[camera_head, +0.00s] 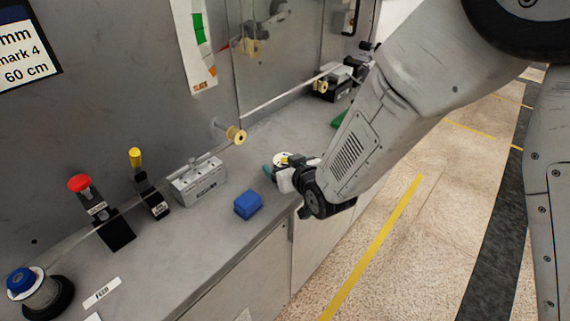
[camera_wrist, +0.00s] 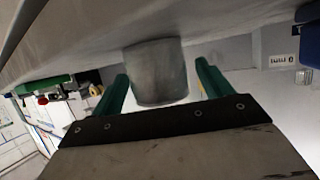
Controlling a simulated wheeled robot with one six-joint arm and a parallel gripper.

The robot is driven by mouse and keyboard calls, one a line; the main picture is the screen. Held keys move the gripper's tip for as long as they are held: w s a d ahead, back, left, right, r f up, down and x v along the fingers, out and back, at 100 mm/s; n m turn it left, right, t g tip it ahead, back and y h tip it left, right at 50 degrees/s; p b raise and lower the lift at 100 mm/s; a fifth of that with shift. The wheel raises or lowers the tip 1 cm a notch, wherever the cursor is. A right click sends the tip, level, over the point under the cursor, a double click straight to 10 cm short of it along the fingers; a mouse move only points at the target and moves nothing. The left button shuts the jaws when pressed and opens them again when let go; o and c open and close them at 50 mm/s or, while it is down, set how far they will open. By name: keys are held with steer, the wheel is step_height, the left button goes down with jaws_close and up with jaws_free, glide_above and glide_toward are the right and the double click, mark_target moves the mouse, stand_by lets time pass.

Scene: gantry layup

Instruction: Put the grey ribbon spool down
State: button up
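A grey cylinder, which looks like the grey ribbon spool (camera_wrist: 155,72), is between my gripper's green fingers in the wrist view. A narrow gap shows on each side of it. Its upper end in that view meets the grey bench surface, which appears inverted. My gripper (camera_wrist: 165,85) is open around it. In the head view my gripper (camera_head: 279,168) is low over the bench near its front edge. A pale round top with a yellowish middle (camera_head: 283,158) shows beside the fingers, partly hidden by my wrist; I cannot tell if it is the same spool.
A blue block (camera_head: 248,205) lies on the bench (camera_head: 205,235) left of my gripper. Behind are a grey labelled box (camera_head: 198,182) and a yellow roller (camera_head: 236,135). A red button post (camera_head: 80,184) and a blue-topped reel (camera_head: 38,288) stand farther left.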

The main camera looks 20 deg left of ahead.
steer(key=shift+r, duration=0.1)
steer(key=shift+s+d+r, duration=0.1)
steer(key=shift+s+r, duration=0.05)
steer(key=shift+s, duration=0.05)
steer(key=v, duration=1.2)
steer(key=d+r+m+g+h, duration=0.1)
steer(key=d+r+m+h, duration=0.2)
steer(key=d, duration=0.8)
steer(key=d+r+m+g+h, duration=0.15)
steer(key=d+r+h, duration=0.3)
steer(key=d, duration=0.65)
steer(key=s+d+r+m+g+h, duration=0.1)
steer(key=s+d+r+m+g, duration=0.1)
steer(key=s+d, duration=0.5)
steer(key=s+d+r+m+g+h, duration=0.1)
steer(key=s+d+r, duration=0.4)
steer(key=s, duration=0.6)
steer(key=d+m+g, duration=0.1)
steer(key=d+g, duration=0.1)
steer(key=shift+s+d+g, duration=0.15)
steer(key=shift+d+g, duration=0.2)
steer(key=shift+d, duration=0.05)
steer(key=shift+m, duration=0.25)
